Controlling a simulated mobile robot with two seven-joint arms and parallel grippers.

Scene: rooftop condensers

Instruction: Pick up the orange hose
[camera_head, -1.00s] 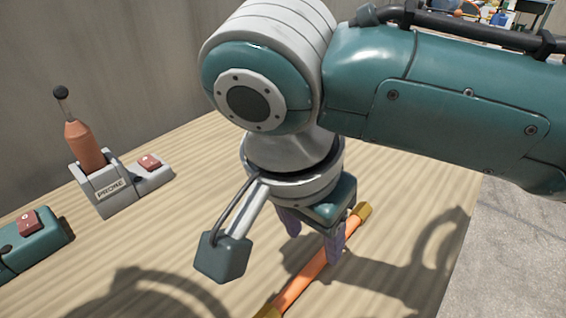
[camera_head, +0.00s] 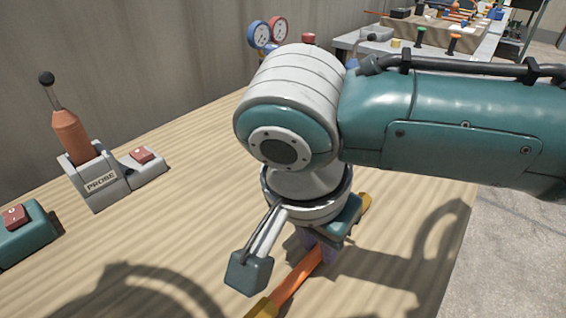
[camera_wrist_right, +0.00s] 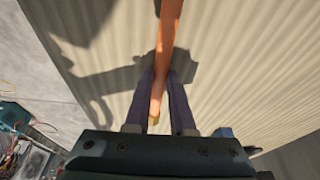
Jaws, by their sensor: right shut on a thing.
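The orange hose (camera_head: 297,278) is a straight orange length with brass-yellow ends near the front right of the wooden table. My right gripper (camera_head: 322,252) points down over it and is shut on it; the arm hides part of the hose. In the right wrist view the two purple fingers (camera_wrist_right: 162,82) lie on either side of the hose (camera_wrist_right: 168,35), with one yellow end between them. I cannot tell whether the hose is clear of the table. My left gripper is not in view.
A teal box (camera_head: 27,238) with a red button is nearer. A gauge set (camera_head: 266,33) is at the back. Another table (camera_head: 435,48) with several items stands beyond. Bare wood lies left of the arm.

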